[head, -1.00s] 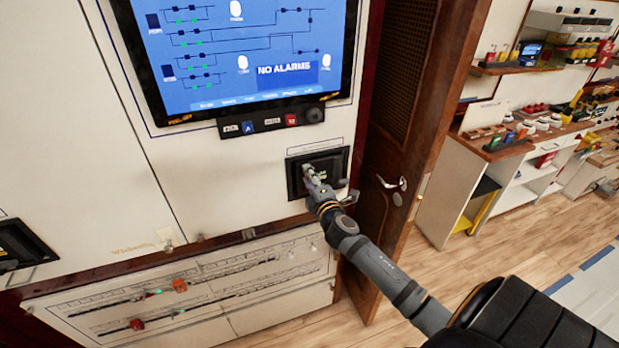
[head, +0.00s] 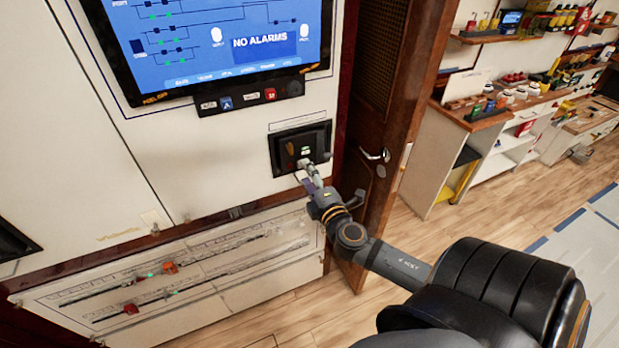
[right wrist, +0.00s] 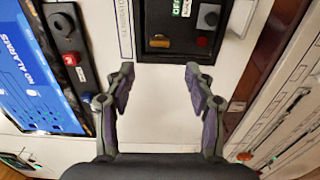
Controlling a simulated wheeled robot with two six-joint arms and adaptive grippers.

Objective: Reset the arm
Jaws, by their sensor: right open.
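My right gripper (head: 312,174) is in front of a black recessed panel (head: 301,149) on the white cabinet, near the panel's lower edge. In the right wrist view the right gripper (right wrist: 157,92) is open and empty, its two fingers apart before the white cabinet face. No finger touches these controls in that view. My left gripper is not in view.
A screen reading NO ALARMS (head: 215,40) sits above, with a button strip (head: 249,96) under it. A lower panel (head: 180,275) has red handles. A wooden door (head: 378,120) stands right of the cabinet. Shelves (head: 500,120) and open floor lie further right.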

